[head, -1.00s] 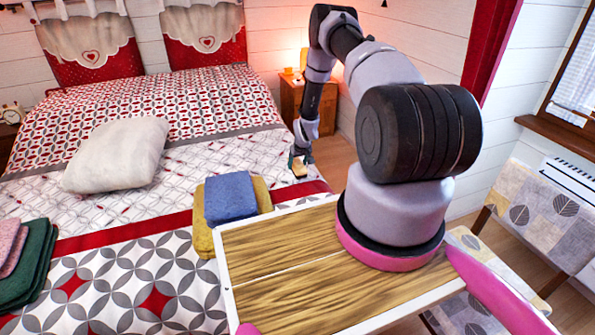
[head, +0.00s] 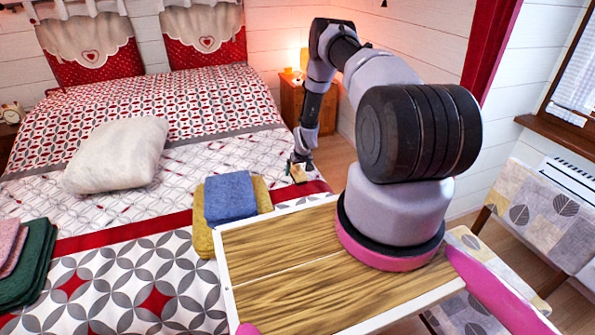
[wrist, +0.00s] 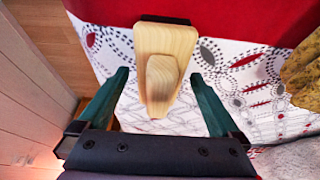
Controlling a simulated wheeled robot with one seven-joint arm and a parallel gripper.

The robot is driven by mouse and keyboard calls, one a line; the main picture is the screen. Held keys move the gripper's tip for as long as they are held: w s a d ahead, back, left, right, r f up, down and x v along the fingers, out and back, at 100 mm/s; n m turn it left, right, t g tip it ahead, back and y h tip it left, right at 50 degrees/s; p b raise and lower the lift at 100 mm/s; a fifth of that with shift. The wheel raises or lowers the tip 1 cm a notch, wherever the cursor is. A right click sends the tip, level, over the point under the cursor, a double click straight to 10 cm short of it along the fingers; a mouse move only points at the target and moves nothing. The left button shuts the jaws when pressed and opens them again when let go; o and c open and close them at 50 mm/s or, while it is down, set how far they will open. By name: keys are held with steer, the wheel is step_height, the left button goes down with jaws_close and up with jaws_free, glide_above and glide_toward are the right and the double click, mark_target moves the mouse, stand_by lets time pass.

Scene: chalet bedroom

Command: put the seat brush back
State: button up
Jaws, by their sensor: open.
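The seat brush (wrist: 165,45) shows in the wrist view as a pale wooden piece with a raised wooden grip and a dark strip at its far end. It lies at the edge of the patterned bed. My gripper (wrist: 160,88) is open, with one green finger on each side of the brush's near end. The fingers look apart from the wood. In the head view my gripper (head: 297,168) is small at the bed's right edge, and the brush there is a small tan patch, partly hidden by it.
A blue folded towel (head: 229,197) lies on a yellow one (head: 204,238) on the bed, right of a white pillow (head: 117,155). Green and pink towels lie at the far left. A wooden nightstand (head: 292,98) stands beyond my gripper. A wooden wall is close at left in the wrist view.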

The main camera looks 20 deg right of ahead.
steer(key=s+a+r+m, duration=0.1)
steer(key=s+a+r, duration=0.15)
steer(key=r, duration=1.35)
steer(key=s+a+r+t, duration=0.1)
steer(key=s+r, duration=0.3)
steer(key=r, duration=1.3)
steer(key=s+a+r+m, duration=0.1)
steer(key=s+r, duration=0.2)
steer(key=r, duration=1.3)
steer(key=s+a+r+t, duration=0.1)
steer(key=s+a+r, duration=0.3)
steer(key=s+r, duration=0.95)
steer(key=s+a+r+m+y, duration=0.1)
steer(key=s+r, duration=0.1)
steer(key=s, duration=0.6)
steer(key=s+a+r+m+y, duration=0.1)
steer(key=s+a+r, duration=0.1)
steer(key=s, duration=0.7)
steer(key=shift+a+r+t, duration=0.25)
steer(key=shift+r+t, duration=0.05)
steer(key=shift+r, duration=0.45)
steer(key=shift+c, duration=0.3)
